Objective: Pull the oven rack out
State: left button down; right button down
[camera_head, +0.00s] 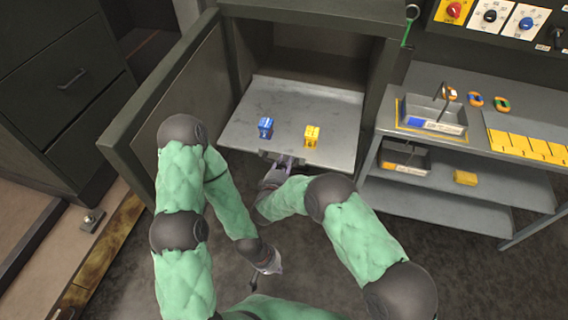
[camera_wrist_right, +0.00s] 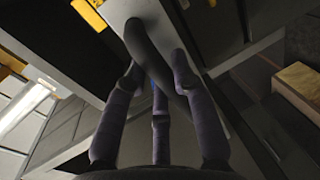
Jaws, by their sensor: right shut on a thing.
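The oven rack (camera_head: 290,105) is a flat grey tray. It sits in the open dark oven cabinet (camera_head: 385,70), with its front part reaching toward me. A blue block (camera_head: 265,127) and a yellow block (camera_head: 311,135) stand on it. My right gripper (camera_head: 287,162) is at the middle of the rack's front edge. In the right wrist view my right gripper (camera_wrist_right: 155,68) has its fingers around a dark bar at that edge, shut on it; the contact is partly hidden. My left gripper (camera_head: 257,284) hangs low over the floor, away from the rack; its jaws are too small to read.
The oven door (camera_head: 150,100) stands open at the left, beside my left arm. A grey shelf cart (camera_head: 450,170) with a tray (camera_head: 405,128) and several small parts stands at the right. A switch panel (camera_head: 500,20) is above it. The floor before the rack is open.

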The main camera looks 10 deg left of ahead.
pick_arm(q)
jog(key=shift+s, duration=0.15)
pick_arm(e)
jog(key=shift+s, duration=0.15)
jog(key=shift+f, duration=0.1)
jog(key=c, duration=1.3)
grip_release()
jog(key=shift+o, duration=0.2)
